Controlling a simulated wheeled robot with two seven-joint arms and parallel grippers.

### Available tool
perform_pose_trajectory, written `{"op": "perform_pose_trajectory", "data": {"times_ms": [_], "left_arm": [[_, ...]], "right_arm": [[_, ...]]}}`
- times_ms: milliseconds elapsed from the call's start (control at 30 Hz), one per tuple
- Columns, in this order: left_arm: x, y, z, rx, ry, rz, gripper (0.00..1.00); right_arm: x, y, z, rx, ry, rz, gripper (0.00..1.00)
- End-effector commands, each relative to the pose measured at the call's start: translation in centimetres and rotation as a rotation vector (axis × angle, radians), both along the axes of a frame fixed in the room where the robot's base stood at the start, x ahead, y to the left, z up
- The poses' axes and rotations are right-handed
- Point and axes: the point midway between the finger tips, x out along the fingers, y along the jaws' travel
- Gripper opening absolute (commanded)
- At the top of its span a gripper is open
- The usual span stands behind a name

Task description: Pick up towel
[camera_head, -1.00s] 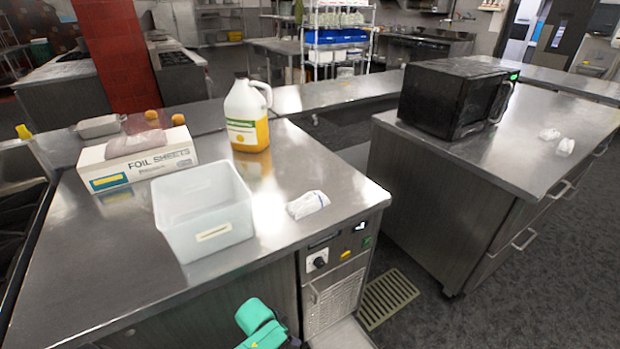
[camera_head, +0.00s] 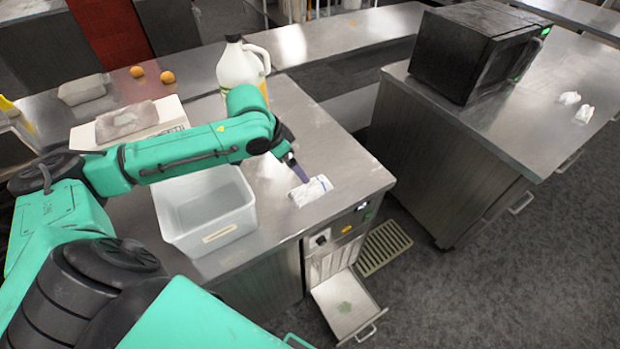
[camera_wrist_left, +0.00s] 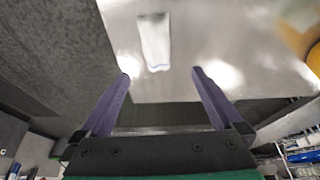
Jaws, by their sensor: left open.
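A small white folded towel (camera_head: 315,191) lies on the steel counter near its front right corner. My left gripper (camera_head: 297,173) reaches over the counter from the left, with its purple fingers pointing down at the towel's left end. In the left wrist view the fingers (camera_wrist_left: 160,74) are spread apart and empty. The towel (camera_wrist_left: 155,42) shows beyond the fingertips, roughly in line with the gap between them. I cannot tell from these views whether a finger touches it. My right gripper is not in view.
An open white plastic bin (camera_head: 206,212) stands left of the towel. A black microwave (camera_head: 470,55) sits on the right counter. A drawer (camera_head: 345,305) stands open below the towel.

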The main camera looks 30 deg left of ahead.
Motion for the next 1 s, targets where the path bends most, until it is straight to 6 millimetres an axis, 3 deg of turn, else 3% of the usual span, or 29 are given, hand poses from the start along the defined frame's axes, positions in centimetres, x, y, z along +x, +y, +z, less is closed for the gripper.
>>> {"op": "perform_pose_trajectory", "data": {"times_ms": [100, 200, 467, 600, 800, 867, 1000], "left_arm": [[1.1, -0.7, -2.7, -0.006, 0.003, 0.001, 1.0], [1.9, -1.0, -4.7, -0.003, 0.0, 0.001, 1.0], [3.1, -2.1, -8.1, -0.002, 0.0, -0.001, 1.0], [3.8, -2.4, -10.4, 0.001, -0.002, -0.001, 1.0], [3.9, -2.4, -10.7, 0.002, -0.003, -0.002, 1.0], [3.8, -2.4, -10.7, 0.002, -0.003, -0.002, 0.81], [3.8, -2.4, -10.7, 0.002, -0.003, -0.002, 0.27]], "right_arm": [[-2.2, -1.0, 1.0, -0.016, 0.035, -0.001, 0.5], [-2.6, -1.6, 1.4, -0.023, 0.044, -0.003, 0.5], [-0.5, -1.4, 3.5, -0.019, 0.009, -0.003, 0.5], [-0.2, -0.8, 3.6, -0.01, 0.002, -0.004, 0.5], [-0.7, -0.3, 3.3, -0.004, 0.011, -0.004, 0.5], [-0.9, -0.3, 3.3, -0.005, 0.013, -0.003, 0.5], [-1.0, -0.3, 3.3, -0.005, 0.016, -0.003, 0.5]]}}
